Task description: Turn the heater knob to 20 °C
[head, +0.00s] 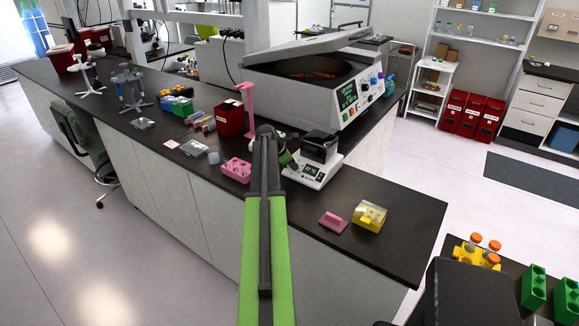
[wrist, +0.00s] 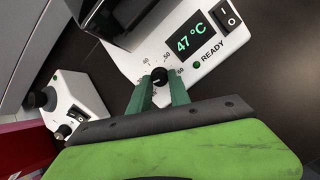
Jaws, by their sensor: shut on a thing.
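The heater is a white box with a black block on top, on the dark bench in the head view (head: 308,176). The black heater knob (wrist: 160,75) sits in a scale; 40 and 60 are legible nearby. My gripper (wrist: 161,84) has its green fingers shut on the knob, one on each side. In the head view my arm reaches to the heater's left side, and the knob is hidden.
A large centrifuge (head: 290,97) with a raised lid stands behind the heater. A pink rack (head: 236,168) is to the left. A pink block (head: 333,222) and a yellow box (head: 369,216) lie at the front right. Another white device (wrist: 75,95) with a black knob is near my gripper.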

